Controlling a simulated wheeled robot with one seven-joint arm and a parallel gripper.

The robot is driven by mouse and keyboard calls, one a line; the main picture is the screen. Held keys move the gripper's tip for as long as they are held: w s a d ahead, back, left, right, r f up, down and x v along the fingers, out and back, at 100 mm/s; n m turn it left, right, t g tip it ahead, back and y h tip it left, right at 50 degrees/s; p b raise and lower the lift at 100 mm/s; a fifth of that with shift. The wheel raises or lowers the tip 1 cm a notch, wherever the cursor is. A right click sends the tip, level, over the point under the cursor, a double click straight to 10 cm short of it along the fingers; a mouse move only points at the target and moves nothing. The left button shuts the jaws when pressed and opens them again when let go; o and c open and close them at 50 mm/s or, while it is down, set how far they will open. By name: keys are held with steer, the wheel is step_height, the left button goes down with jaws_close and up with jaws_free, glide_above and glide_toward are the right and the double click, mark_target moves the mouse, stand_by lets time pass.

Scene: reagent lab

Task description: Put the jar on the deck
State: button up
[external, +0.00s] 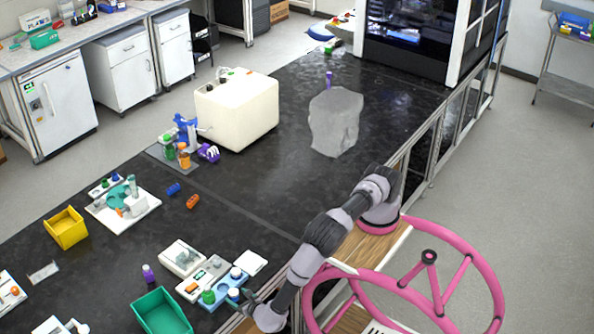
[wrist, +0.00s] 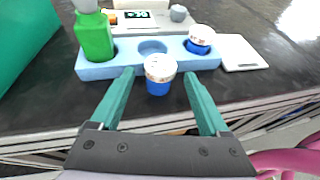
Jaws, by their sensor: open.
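A small jar (wrist: 160,82) with a blue body and a white lid stands upright between my fingers in the wrist view, with a gap on both sides. It also shows in the external view (external: 233,294). My gripper (wrist: 161,74) is open around it. The light blue block with round wells (wrist: 95,66), which looks like the deck, lies just beyond the jar. Its middle well is empty. A green bottle (wrist: 94,38) is in its left well and a similar blue jar with a white lid (wrist: 200,38) in its right well. In the external view, my gripper (external: 252,303) is near the bench's front edge.
A green bin (external: 160,312) stands left of the block. A white flat plate (wrist: 240,54) lies right of it, and a device with a small display (wrist: 138,18) is behind. The bench edge is close on my side. The dark bench middle is mostly clear.

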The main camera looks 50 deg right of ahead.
steer(key=v, duration=1.1)
steer(key=w+d+r+m+g+h, duration=0.3)
steer(key=w+d+r+m+g, duration=0.3)
steer(key=w+d+r+m, duration=0.55)
steer(key=w+d+r+m+g+y, duration=0.1)
steer(key=w+d+r+m+g, duration=0.2)
steer(key=d+r, duration=0.4)
steer(key=w+d+r+m+g+y, duration=0.1)
steer(key=w+d+r+m, duration=0.3)
steer(key=w+d+r, duration=0.25)
steer(key=s+d+r+m+g+y, duration=0.1)
steer(key=d+r+m+y, duration=0.1)
steer(key=d+r+m, duration=0.45)
steer(key=s+d+r+m+y, duration=0.2)
steer(key=d+r, duration=0.2)
steer(key=d, duration=0.6)
steer(key=s+d+r+m+t+y, duration=0.2)
steer(key=s+d+r+m+t, duration=0.3)
steer(key=s+d+m, duration=0.5)
step_height(320, 180, up, 2)
steer(key=shift+d+m, duration=0.3)
steer(key=shift+d, duration=0.55)
